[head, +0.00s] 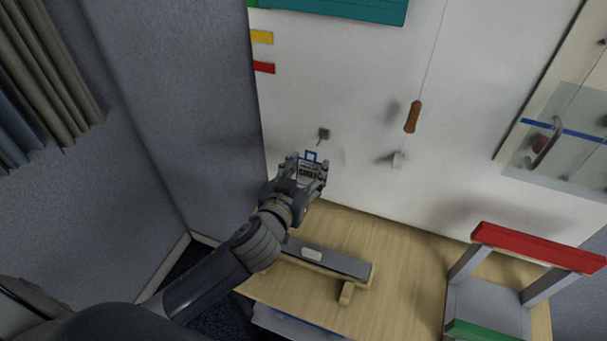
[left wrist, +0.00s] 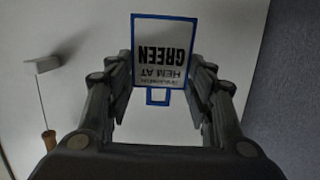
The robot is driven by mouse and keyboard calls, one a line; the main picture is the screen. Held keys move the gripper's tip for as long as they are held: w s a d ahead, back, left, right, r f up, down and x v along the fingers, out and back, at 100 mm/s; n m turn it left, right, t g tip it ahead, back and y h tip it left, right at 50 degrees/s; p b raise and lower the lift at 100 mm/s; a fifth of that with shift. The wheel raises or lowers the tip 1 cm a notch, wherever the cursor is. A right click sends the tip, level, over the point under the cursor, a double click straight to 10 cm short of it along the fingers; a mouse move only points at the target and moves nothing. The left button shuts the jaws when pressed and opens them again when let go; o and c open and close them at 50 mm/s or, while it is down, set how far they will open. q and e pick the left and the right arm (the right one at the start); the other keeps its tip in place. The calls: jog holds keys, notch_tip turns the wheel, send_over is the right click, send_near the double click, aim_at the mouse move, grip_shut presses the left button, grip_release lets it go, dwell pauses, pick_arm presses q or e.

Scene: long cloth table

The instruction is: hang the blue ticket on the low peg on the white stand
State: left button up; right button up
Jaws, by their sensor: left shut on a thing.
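The blue ticket (head: 310,171), a white card with a blue border and a small blue loop, is held in my left gripper (head: 308,174). In the left wrist view the ticket (left wrist: 161,52) sits between the fingers of the left gripper (left wrist: 166,85), its print upside down. In the head view its loop points up. A small dark peg (head: 323,133) on the white upright panel (head: 345,70) shows just above the loop, apart from it in the picture; the depth gap is unclear. A paler peg (head: 398,159) is lower to the right. My right gripper is not in view.
A wooden handle (head: 413,117) hangs on a cord right of the dark peg. A wooden bench top (head: 395,260) lies below, with a long grey-topped tool (head: 325,259) under my left arm. A red-and-grey frame (head: 535,247) stands at the right.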

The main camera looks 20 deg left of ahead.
pick_arm(q)
jog(key=shift+x, duration=1.05)
jog(key=shift+r+b+x, duration=0.2)
jog(key=shift+b+x, duration=0.1)
jog(key=shift+x, duration=1.6)
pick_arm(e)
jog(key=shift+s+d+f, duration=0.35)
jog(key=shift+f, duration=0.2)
pick_arm(q)
jog(key=shift+f, duration=0.1)
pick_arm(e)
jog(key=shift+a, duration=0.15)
pick_arm(q)
jog(key=o, duration=0.8)
jog(key=shift+c, duration=0.2)
